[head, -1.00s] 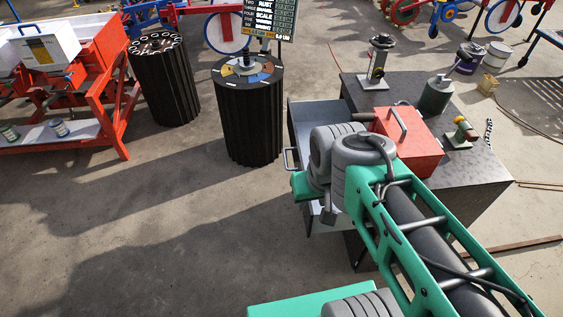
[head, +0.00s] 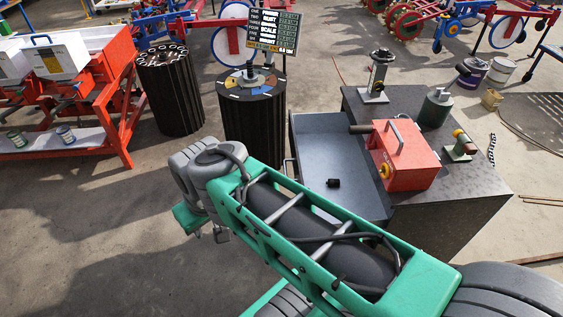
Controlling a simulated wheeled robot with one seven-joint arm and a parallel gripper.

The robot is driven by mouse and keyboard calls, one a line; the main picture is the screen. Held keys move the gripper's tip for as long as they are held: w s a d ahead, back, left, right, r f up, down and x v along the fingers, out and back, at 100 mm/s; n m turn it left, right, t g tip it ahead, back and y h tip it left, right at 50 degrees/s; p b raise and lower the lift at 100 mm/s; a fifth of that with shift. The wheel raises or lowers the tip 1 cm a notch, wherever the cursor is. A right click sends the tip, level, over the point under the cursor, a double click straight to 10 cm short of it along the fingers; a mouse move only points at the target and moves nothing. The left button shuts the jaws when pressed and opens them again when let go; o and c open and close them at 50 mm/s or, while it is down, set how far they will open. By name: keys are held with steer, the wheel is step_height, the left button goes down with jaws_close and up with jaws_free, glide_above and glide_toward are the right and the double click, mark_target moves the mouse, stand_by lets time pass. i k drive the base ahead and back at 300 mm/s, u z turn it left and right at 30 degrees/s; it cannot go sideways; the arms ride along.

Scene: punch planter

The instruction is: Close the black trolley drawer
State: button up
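The black trolley (head: 465,190) stands at the right, with tools on its dark top. Its drawer (head: 325,140) is pulled out to the left, showing a grey-blue inside. A small black object (head: 333,183) lies in the drawer. The drawer's handle (head: 290,166) shows at its left edge, partly hidden behind my arm. My arm crosses the front of the trolley and hides the drawer's near corner. My gripper (head: 221,235) is at the arm's far end, left of the drawer and apart from the handle in the picture. Its fingers cannot be made out clearly.
A red toolbox (head: 408,158), a grey stand (head: 376,78) and a green canister (head: 436,107) are on the trolley. A black fluted planter (head: 254,128) with a sign stands behind, another (head: 170,92) beside it. An orange bench (head: 120,120) is at left. The floor at lower left is clear.

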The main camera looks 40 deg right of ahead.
mark_target(322, 147)
steer(key=u, duration=0.05)
steer(key=i, duration=0.95)
steer(key=u, duration=0.2)
